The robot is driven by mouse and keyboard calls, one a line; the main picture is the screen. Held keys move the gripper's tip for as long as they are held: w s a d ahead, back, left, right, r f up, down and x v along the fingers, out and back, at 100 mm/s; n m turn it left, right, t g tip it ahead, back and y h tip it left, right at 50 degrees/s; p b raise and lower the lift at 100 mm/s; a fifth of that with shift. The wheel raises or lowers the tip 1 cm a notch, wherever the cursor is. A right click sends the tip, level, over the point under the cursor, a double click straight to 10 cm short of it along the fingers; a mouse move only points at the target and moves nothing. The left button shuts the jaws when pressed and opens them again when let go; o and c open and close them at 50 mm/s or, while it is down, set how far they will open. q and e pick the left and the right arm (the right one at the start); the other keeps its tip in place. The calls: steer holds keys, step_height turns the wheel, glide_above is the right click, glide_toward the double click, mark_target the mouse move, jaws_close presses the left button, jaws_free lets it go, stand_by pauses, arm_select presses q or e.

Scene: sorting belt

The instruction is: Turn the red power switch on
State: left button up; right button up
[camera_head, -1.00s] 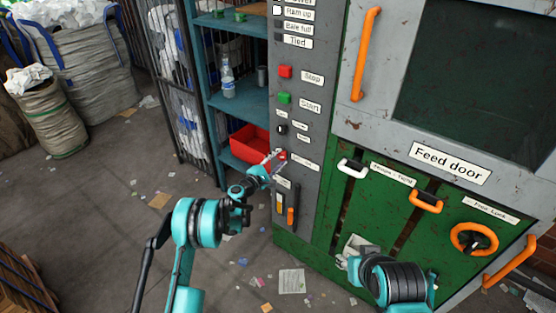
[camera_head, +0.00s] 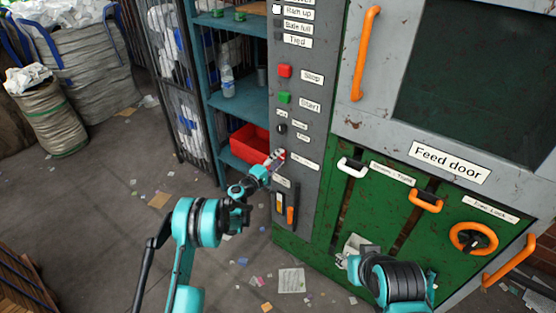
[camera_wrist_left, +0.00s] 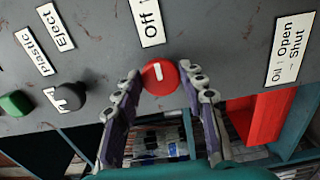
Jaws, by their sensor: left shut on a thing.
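The red power switch (camera_wrist_left: 160,77) is a round knob with a white mark, on the grey control panel. In the left wrist view its mark points roughly at a label (camera_wrist_left: 149,20) reading "Off", cut by the picture's top edge. My left gripper (camera_wrist_left: 161,92) has one finger on each side of the knob and is shut on it. In the head view the left gripper (camera_head: 276,157) covers most of the knob. My right gripper (camera_head: 344,262) is low in front of the green machine front, its fingers too small to read.
The panel (camera_head: 303,130) also carries a red stop button (camera_head: 286,71), a green start button (camera_head: 284,97), a black selector (camera_head: 282,128) and an orange lever (camera_head: 290,215). A red bin (camera_head: 247,146) stands on the shelf at left. White and orange handles project from the green front.

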arm_select(q)
steer(key=o, duration=1.1)
steer(key=shift+o, duration=0.2)
steer(key=v, duration=1.2)
steer(key=shift+d, duration=0.1)
